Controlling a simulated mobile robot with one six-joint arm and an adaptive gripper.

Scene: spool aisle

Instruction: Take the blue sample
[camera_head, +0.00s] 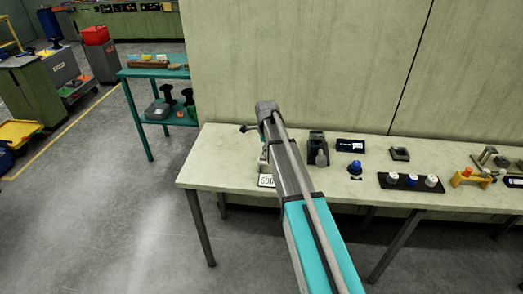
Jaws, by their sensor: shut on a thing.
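A small blue-topped piece (355,167) stands alone on the pale workbench (232,150), right of my arm. I cannot tell which of these is the blue sample. My arm reaches up across the left part of the bench, and its grey wrist stands above the bench. My gripper's fingers are hidden behind the arm, so whatever they hold does not show.
A grey device (317,148), a dark display (350,146), a dark square fixture (399,154) and an orange holder (469,175) stand on the bench. A panelled wall (310,60) rises behind. A teal shelf (146,73) stands back left. The floor left of the bench is clear.

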